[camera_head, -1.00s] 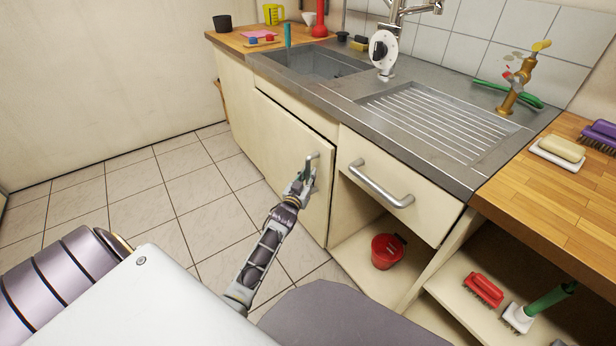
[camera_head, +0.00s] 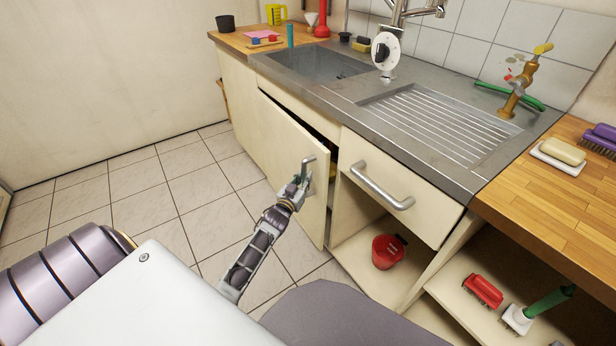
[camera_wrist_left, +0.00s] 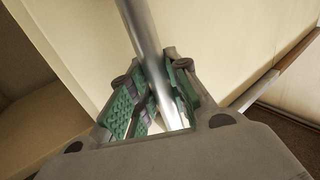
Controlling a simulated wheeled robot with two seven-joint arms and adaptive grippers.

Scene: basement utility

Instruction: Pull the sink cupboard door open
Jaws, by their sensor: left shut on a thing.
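The sink cupboard door (camera_head: 285,150) is a cream panel under the sink. It stands slightly ajar, with a dark gap along its top and right edge. Its metal handle (camera_head: 308,163) is near the top right of the door. My left gripper (camera_head: 302,182) is shut on this handle. In the left wrist view the handle bar (camera_wrist_left: 150,45) runs between the green-padded fingers of my left gripper (camera_wrist_left: 158,92). The inside of the cupboard is mostly hidden behind the door. My right gripper is not in view.
A drawer with a bar handle (camera_head: 381,186) is right of the door, above an open shelf with a red bucket (camera_head: 387,251). The sink (camera_head: 318,62) and drainer are above. Tiled floor (camera_head: 150,200) left of the door is clear.

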